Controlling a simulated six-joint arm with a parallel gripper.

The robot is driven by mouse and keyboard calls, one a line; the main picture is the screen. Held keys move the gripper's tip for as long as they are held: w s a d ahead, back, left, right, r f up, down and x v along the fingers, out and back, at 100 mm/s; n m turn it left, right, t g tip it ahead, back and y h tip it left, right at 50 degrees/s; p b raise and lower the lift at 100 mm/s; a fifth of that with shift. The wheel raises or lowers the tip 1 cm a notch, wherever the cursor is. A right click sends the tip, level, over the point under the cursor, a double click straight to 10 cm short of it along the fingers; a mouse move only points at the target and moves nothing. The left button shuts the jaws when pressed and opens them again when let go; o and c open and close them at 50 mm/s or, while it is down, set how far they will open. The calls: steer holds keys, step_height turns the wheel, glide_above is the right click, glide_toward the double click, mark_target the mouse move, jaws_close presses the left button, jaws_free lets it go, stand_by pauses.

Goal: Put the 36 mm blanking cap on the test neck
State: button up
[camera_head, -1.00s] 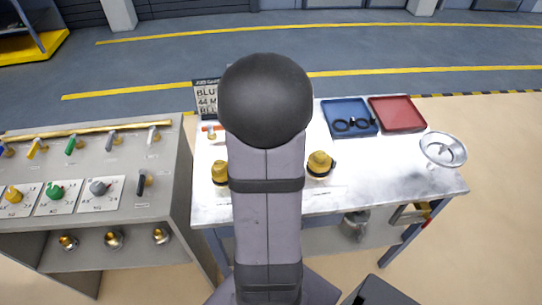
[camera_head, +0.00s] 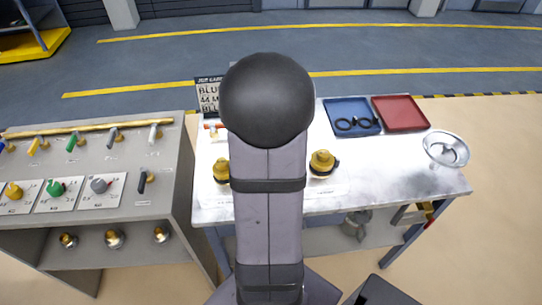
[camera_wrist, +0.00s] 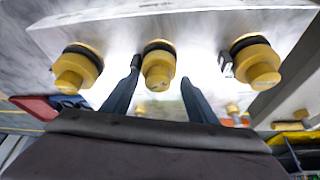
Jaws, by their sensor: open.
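Three yellow caps with black rings stand in a row in the wrist view: a left cap (camera_wrist: 78,68), a middle cap (camera_wrist: 158,66) and a right cap (camera_wrist: 256,62). My gripper (camera_wrist: 159,72) is open, with one dark finger on each side of the middle cap and gaps visible between. In the head view one yellow cap (camera_head: 222,169) shows left of my arm and another yellow cap (camera_head: 322,163) right of it. My arm hides the gripper and the middle cap there. No size marking is readable, and I cannot tell which part is the test neck.
The metal workbench (camera_head: 400,190) holds a blue tray (camera_head: 338,108) with black rings, a red tray (camera_head: 408,108) and a silver dish (camera_head: 446,149). A lettered sign (camera_head: 207,97) stands at the back. A grey valve panel (camera_head: 100,210) adjoins on the left. The bench's front right is clear.

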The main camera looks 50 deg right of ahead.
steer(key=shift+s+a+f, duration=0.1)
steer(key=shift+s+f, duration=0.15)
steer(key=shift+s, duration=0.15)
steer(key=shift+r, duration=0.1)
steer(key=shift+a+r, duration=0.1)
steer(key=shift+r, duration=0.5)
steer(key=v, duration=0.6)
steer(key=shift+r+b, duration=0.2)
steer(key=shift+b, duration=0.25)
steer(key=shift+w, duration=0.1)
